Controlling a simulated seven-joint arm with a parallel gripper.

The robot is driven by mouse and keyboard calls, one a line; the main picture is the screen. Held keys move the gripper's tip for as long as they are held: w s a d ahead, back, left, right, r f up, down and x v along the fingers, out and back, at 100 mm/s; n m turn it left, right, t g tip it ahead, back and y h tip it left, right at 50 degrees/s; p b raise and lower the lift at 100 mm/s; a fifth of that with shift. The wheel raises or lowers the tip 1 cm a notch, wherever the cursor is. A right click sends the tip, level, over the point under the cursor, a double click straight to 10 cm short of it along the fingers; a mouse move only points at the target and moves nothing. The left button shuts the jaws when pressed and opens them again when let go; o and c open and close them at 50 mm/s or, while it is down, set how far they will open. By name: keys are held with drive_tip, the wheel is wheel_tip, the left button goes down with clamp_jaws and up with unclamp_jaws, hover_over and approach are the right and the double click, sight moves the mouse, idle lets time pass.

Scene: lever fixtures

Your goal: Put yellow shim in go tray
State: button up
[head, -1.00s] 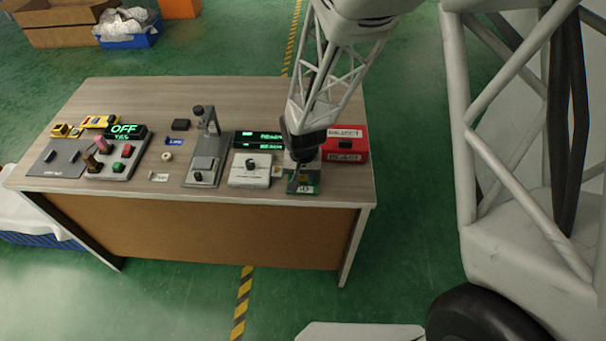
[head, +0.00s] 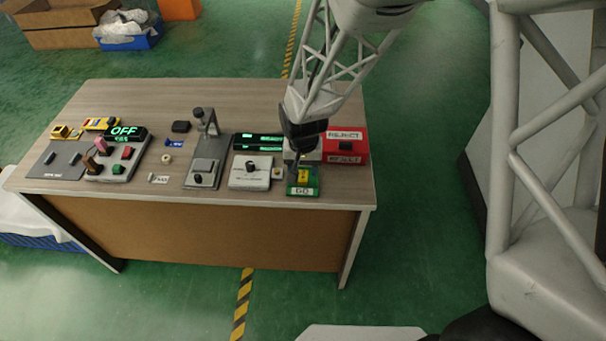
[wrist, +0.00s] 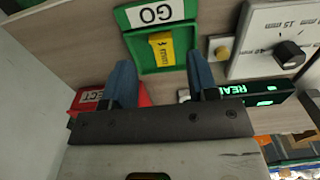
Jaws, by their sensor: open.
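The yellow shim (head: 303,176) lies inside the green go tray (head: 303,191), which stands at the table's front right with a white GO label. In the wrist view the shim (wrist: 162,48) rests in the recess of the go tray (wrist: 136,52), apart from the tray's walls on the sides I can see. My gripper (wrist: 160,75) is open, and its two blue fingers are spread with nothing between them.
A red reject tray (head: 345,147) stands behind and right of the go tray. A white dial box (head: 250,173) and a green-lit display (head: 258,141) are to the left. A grey gauge stand (head: 204,160) is farther left. Free tabletop lies at the back.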

sight(303, 181)
wheel_tip(303, 181, up, 8)
drive_tip(key=shift+r, duration=0.15)
idle(0.3)
idle(0.4)
drive_tip(key=s+d+r+t, duration=0.1)
drive_tip(key=s+d+r, duration=0.7)
drive_tip(key=d+r, duration=0.4)
drive_tip(key=s+d+r, duration=0.3)
drive_tip(key=s+d, duration=0.1)
drive_tip(key=s, duration=0.2)
drive_tip(key=s+d+r+t, duration=0.1)
drive_tip(key=s+d+r, duration=0.3)
drive_tip(key=s, duration=0.3)
drive_tip(key=shift+s+d+t, duration=0.25)
drive_tip(key=shift+d+t, duration=0.05)
drive_tip(key=shift+d, duration=0.4)
